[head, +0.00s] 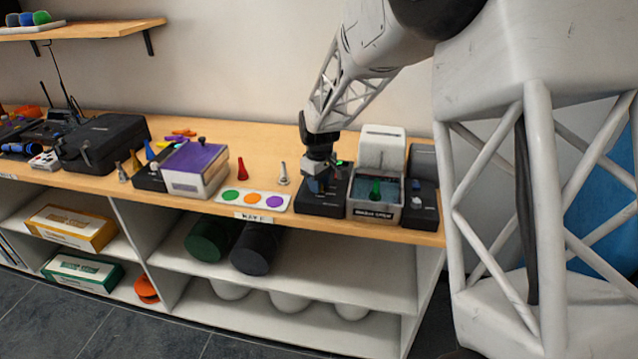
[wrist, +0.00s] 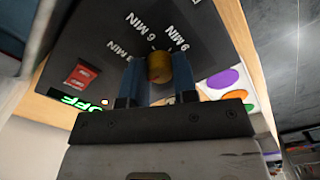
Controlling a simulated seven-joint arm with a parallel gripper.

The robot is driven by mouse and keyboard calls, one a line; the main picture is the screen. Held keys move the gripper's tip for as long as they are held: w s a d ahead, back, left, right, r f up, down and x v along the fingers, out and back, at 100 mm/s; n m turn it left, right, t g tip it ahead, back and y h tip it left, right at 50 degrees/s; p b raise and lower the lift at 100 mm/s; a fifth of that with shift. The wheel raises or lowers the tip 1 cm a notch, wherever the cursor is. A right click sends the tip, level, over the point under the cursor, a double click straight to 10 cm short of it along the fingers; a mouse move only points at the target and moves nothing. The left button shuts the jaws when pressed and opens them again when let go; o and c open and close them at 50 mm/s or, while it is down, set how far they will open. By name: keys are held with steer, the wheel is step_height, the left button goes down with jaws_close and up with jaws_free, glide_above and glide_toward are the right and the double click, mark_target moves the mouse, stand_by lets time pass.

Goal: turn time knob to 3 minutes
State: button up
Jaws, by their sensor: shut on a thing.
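The time knob (wrist: 159,67) is a brass-coloured round knob on a black instrument panel (wrist: 120,20). My gripper (wrist: 158,82) has its two dark fingers on either side of the knob, shut on it. No pointer mark on the knob can be made out. The panel also has a red switch (wrist: 82,75) and a green lit OFF display (wrist: 80,105). In the head view my gripper (head: 318,178) is over the black instrument (head: 322,208), and hides the knob.
A white card with coloured dots (head: 217,204), a small silver piece (head: 283,174) and a red piece (head: 242,170) are at the left. The shelf's front edge is close.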

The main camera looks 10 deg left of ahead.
steer(key=m, duration=0.5)
steer(key=shift+r+m, duration=0.1)
steer(key=shift+m, duration=2.1)
steer(key=o, duration=0.9)
steer(key=shift+r, duration=3.85)
